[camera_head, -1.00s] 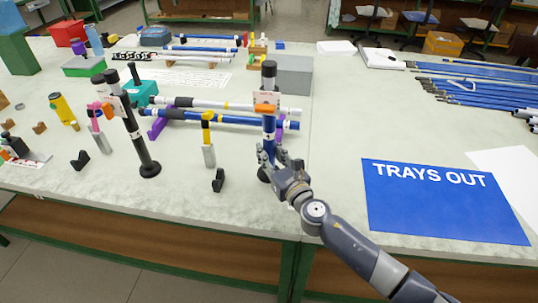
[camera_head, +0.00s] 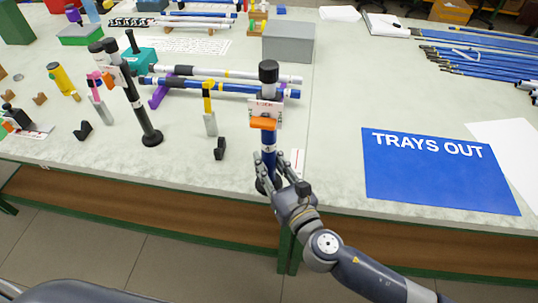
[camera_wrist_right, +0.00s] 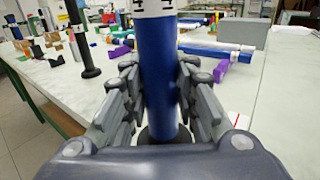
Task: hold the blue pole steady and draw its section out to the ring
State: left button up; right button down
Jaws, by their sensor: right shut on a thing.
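The blue pole (camera_head: 268,139) stands upright in a dark round base near the front edge of the table. It has a black top (camera_head: 268,71), a white label (camera_head: 265,108), an orange clamp (camera_head: 263,123) and a white band below it. My right gripper (camera_head: 268,182) is shut around the lower blue tube, just above the base. In the right wrist view the tube (camera_wrist_right: 158,70) stands between the fingers (camera_wrist_right: 158,100), with a white band with dark marks at the top edge. I cannot make out a ring on a drawn-out section. My left gripper is not in view.
A black pole (camera_head: 141,113) stands upright to the left. Blue and white poles lie behind on purple rests (camera_head: 160,95). A grey box (camera_head: 289,42) stands at the back. A blue "TRAYS OUT" mat (camera_head: 437,175) lies to the right.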

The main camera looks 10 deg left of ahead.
jog(key=shift+w, duration=0.1)
jog(key=w+a+f+b, duration=0.1)
jog(key=w+b, duration=0.1)
jog(key=w, duration=0.6)
jog(key=w+a+f+b, duration=0.1)
jog(key=w+b, duration=0.2)
jog(key=w, duration=0.5)
jog(key=shift+a+f, duration=0.25)
jog(key=shift+f, duration=0.15)
dwell(0.5)
jog(key=shift+s, duration=0.1)
jog(key=shift+f+b, duration=1)
jog(key=shift+f, duration=0.05)
